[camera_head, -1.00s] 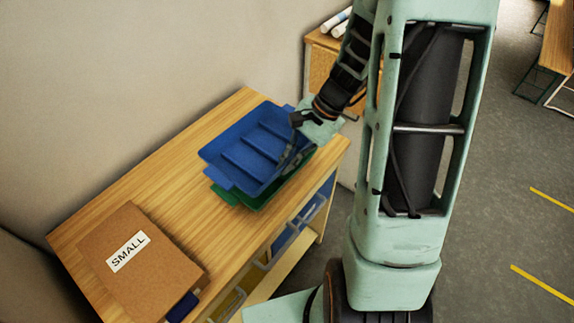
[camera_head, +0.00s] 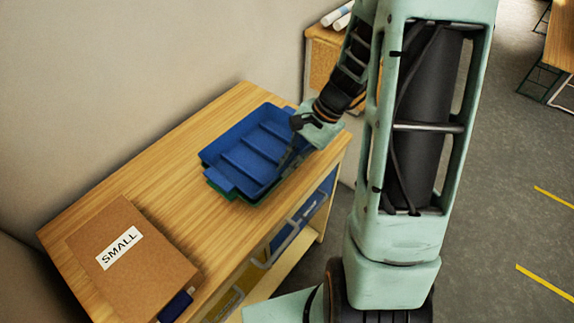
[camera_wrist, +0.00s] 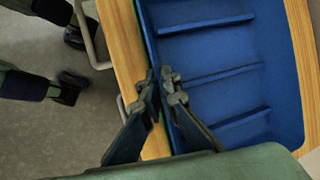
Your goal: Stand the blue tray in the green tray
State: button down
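The blue tray (camera_head: 248,158), with raised ridges across its floor, lies level over the green tray (camera_head: 215,187) on the wooden table. Only a thin strip of the green tray shows under the blue tray's left and front edges; the rest is hidden. I cannot tell whether the blue tray rests fully in it. My gripper (camera_head: 284,164) is at the blue tray's front right side. In the wrist view my gripper (camera_wrist: 161,80) has its fingers on either side of the rim of the blue tray (camera_wrist: 215,70), closed on it.
A brown box marked SMALL (camera_head: 150,268) stands at the table's near left, with a dark blue piece (camera_head: 176,305) beside it. The wooden tabletop (camera_head: 160,180) between box and trays is clear. Bins sit under the table. A wall runs behind it.

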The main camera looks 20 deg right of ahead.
jog(key=shift+s+f, duration=0.25)
jog(key=shift+f, duration=0.25)
jog(key=c, duration=2.2)
grip_release()
jog(key=shift+o, duration=0.2)
jog(key=shift+w+a+f, duration=0.1)
jog(key=shift+w+f, duration=0.1)
jog(key=shift+w, duration=0.1)
jog(key=shift+r, duration=0.3)
jog(key=shift+r, duration=0.25)
jog(key=p+v, duration=0.1)
jog(key=v, duration=1.1)
jog(key=shift+r, duration=0.35)
jog(key=shift+w+f, duration=0.1)
